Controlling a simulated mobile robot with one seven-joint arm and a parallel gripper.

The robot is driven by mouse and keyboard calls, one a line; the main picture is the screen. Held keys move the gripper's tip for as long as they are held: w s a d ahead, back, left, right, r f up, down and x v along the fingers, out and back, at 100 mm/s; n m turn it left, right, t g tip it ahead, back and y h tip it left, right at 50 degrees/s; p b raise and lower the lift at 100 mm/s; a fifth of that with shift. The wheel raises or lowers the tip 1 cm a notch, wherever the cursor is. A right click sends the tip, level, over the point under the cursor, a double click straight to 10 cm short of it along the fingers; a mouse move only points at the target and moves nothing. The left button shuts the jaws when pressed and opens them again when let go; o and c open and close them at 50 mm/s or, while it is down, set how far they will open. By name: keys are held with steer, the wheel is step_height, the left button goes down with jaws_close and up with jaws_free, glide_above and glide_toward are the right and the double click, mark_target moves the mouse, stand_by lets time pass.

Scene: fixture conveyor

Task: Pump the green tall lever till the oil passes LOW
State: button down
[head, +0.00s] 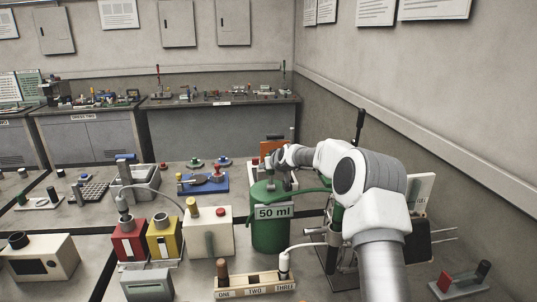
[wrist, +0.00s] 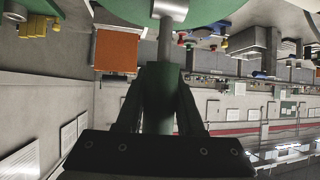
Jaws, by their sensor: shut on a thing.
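My gripper (wrist: 158,75) is shut on the dark green grip (wrist: 158,105) of a lever. The lever's grey shaft (wrist: 166,42) runs from the grip to a light collar beside a green body at the top of the wrist view. In the head view my gripper (head: 274,160) is above and behind the green drum (head: 270,230) labelled "50 ml". The lever's grip is hidden or too small to tell there. I cannot make out an oil level or a LOW mark in either view.
An orange panel (head: 271,147) stands behind the drum; it also shows in the wrist view (wrist: 115,52). Red (head: 129,240) and yellow (head: 162,238) boxes and a cream box (head: 207,236) stand left of the drum. A wooden block marked ONE, TWO, THREE (head: 255,284) lies in front.

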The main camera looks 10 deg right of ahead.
steer(key=shift+w+f+g+p, duration=0.2)
steer(key=shift+w+g+p, duration=0.35)
steer(key=shift+p, duration=0.75)
steer(key=shift+w+f+g+p, duration=0.2)
steer(key=shift+g+p, duration=0.65)
steer(key=shift+p, duration=0.45)
steer(key=shift+w+f+g+p, duration=0.15)
steer(key=shift+f+g+p, duration=0.2)
steer(key=shift+p, duration=0.3)
steer(key=shift+f, duration=0.1)
steer(key=c, duration=0.5)
jaws_free()
steer(key=b+v, duration=0.4)
steer(key=v, duration=1.3)
steer(key=shift+a+r, duration=0.1)
steer(key=shift+r, duration=0.25)
